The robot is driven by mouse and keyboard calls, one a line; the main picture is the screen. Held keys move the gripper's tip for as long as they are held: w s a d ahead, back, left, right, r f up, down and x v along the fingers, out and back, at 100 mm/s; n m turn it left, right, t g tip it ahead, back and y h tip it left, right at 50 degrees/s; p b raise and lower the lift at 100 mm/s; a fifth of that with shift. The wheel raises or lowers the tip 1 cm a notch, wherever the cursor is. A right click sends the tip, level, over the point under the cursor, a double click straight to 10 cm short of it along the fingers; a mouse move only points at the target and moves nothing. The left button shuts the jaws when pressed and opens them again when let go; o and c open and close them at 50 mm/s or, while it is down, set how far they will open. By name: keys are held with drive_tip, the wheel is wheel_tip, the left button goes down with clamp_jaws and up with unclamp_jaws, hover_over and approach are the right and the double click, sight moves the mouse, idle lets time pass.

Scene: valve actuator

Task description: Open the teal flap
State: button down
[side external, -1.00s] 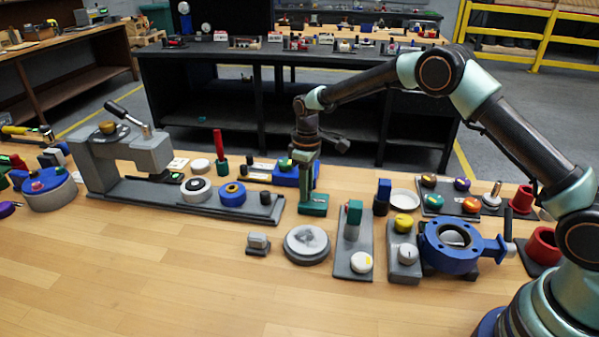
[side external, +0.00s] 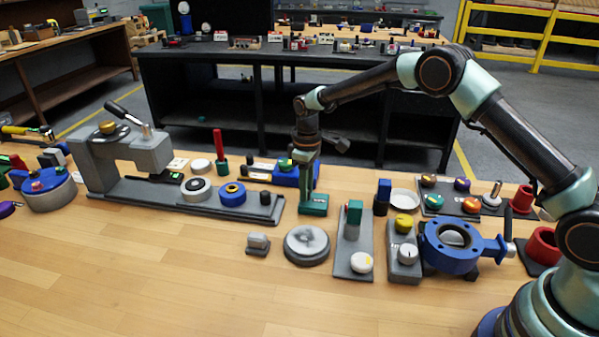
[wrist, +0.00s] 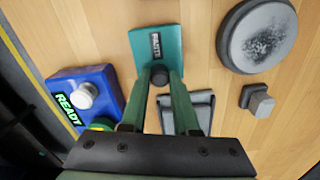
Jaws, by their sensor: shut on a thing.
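A teal piece with a dark label (wrist: 156,42) lies flat on the bench in the wrist view; I take it to be the teal flap. It also shows in the side view as a small teal block (side external: 313,206) under my gripper. A dark round knob (wrist: 159,75) stands at its near end. My gripper (wrist: 161,78) points down and is shut on this knob, with one green finger on each side. In the side view my gripper (side external: 308,190) hides part of the teal piece. The teal piece looks flat, and its hinge cannot be made out.
A blue block with a white knob (wrist: 83,95) stands close to the left in the wrist view. A grey bracket (wrist: 199,112) is beside the right finger. A round grey disc (side external: 307,245) and a small grey block (side external: 258,243) sit nearby. The bench front is clear.

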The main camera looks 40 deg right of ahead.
sight(312, 202)
drive_tip(key=shift+r, duration=0.1)
idle(0.4)
drive_tip(key=shift+s+d+r+t, duration=0.25)
drive_tip(key=shift+r+t, duration=0.1)
drive_tip(key=shift+t, duration=0.25)
drive_tip(key=c, duration=0.7)
unclamp_jaws()
drive_tip(key=shift+o, duration=0.2)
wheel_tip(312, 202, up, 12)
drive_tip(key=s, duration=0.1)
drive_tip(key=shift+s, duration=0.1)
